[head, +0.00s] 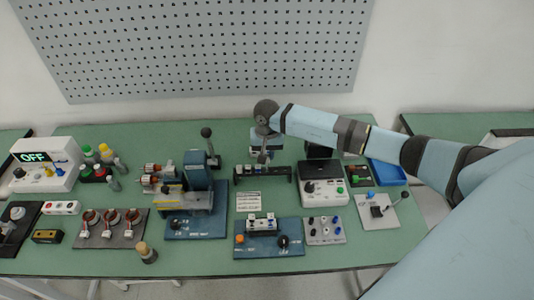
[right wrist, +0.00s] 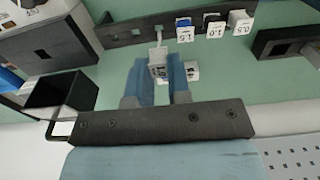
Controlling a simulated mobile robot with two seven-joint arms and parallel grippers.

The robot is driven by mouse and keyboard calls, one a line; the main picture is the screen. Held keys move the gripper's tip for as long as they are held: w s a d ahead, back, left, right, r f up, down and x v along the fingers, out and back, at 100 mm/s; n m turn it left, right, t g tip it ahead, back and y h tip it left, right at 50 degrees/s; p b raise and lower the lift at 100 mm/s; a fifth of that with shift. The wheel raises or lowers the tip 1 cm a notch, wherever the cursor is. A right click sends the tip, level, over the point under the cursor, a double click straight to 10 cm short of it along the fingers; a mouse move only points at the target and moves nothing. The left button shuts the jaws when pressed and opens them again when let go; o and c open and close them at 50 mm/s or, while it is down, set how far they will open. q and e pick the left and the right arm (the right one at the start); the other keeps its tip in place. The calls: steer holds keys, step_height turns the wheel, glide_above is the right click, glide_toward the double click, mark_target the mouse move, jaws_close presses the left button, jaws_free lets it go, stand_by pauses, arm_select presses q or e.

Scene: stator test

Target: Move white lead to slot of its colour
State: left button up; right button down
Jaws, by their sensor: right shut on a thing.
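My right gripper (head: 264,157) reaches in from the right and is over the middle of the bench, just behind a long dark rack (head: 262,179). In the right wrist view its fingers (right wrist: 159,80) are shut on a small white lead (right wrist: 158,64) with a printed tag, close to the rack (right wrist: 120,34). A thin pale stem rises from it towards the rack. Blue (right wrist: 184,30), black (right wrist: 213,27) and white-topped (right wrist: 240,20) tagged pieces sit along the rack. The slot of the lead's colour cannot be made out. My left gripper is not in view.
A small white block (right wrist: 192,71) lies beside one finger. A black-topped box (head: 324,184) and a blue tray (head: 386,173) stand right of the rack. A blue machine (head: 196,205) stands left. A white card (head: 248,201) lies in front.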

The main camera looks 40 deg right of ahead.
steer(key=shift+f+b, duration=0.5)
steer(key=shift+b, duration=0.5)
stand_by(1.0)
steer(key=shift+f, duration=0.1)
steer(key=shift+f+b, duration=0.95)
steer(key=shift+b, duration=0.1)
steer(key=shift+f+b, duration=0.95)
steer(key=c, duration=1)
jaws_free()
steer(key=shift+s+r, duration=0.1)
